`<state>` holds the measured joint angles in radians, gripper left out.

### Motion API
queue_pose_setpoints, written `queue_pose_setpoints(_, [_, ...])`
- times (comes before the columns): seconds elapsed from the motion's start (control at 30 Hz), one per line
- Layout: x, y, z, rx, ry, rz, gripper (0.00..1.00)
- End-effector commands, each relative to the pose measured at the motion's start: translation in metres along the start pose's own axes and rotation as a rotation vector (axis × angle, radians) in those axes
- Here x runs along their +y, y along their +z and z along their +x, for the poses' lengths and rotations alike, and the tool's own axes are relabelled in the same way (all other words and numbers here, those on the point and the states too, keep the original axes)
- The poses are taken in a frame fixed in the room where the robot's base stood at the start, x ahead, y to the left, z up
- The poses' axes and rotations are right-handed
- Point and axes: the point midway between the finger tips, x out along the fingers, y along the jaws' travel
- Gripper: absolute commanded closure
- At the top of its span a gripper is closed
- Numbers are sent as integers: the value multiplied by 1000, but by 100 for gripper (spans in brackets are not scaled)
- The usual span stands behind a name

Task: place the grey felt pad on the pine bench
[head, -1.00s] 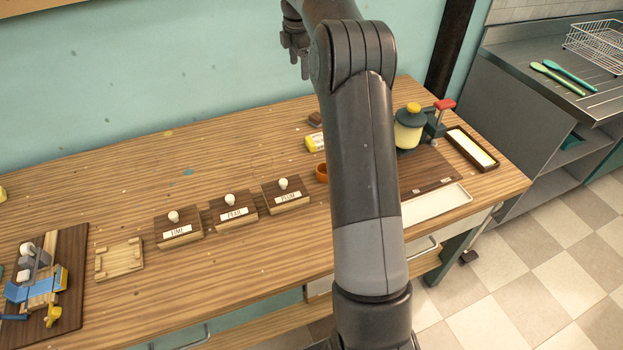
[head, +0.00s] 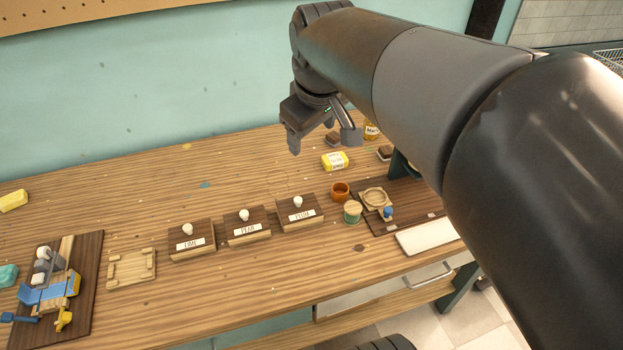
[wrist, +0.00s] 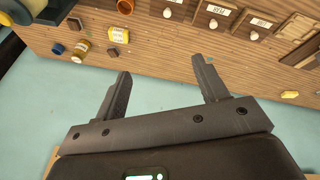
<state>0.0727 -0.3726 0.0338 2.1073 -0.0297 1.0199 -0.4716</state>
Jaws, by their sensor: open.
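The pine bench (head: 225,165) is a long wooden table along the teal wall. It also fills the upper part of the wrist view (wrist: 165,45). My gripper (head: 322,143) hangs above the back of the bench near the wall, behind a yellow-wrapped bar. In the wrist view my gripper (wrist: 161,68) has its two fingers wide apart with nothing between them. I cannot make out a grey felt pad in any view; part of the bench's right side is hidden behind my arm.
Three labelled dark blocks with white knobs (head: 248,228) stand mid-bench. An orange cup (head: 340,191), a green jar (head: 352,212), the yellow-wrapped bar (head: 335,161) and a white tray (head: 427,236) are to the right. A blue-and-yellow device (head: 50,287) is at left. The back left is mostly clear.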

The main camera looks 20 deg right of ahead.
Motion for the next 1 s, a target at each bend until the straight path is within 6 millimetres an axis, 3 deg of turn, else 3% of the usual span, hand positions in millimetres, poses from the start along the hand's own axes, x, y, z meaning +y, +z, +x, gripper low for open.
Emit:
queue_pose_setpoints(0.03, [-13,18,-3,18,2,56,34])
queue_pose_setpoints(0.2, [-47,69,2,69,-6,256,34])
queue_pose_setpoints(0.4, [-71,107,12,108,-21,412,34])
queue_pose_setpoints(0.57, [-78,117,17,117,-27,456,34])
queue_pose_setpoints(1.0, [-78,117,17,116,-27,457,34])
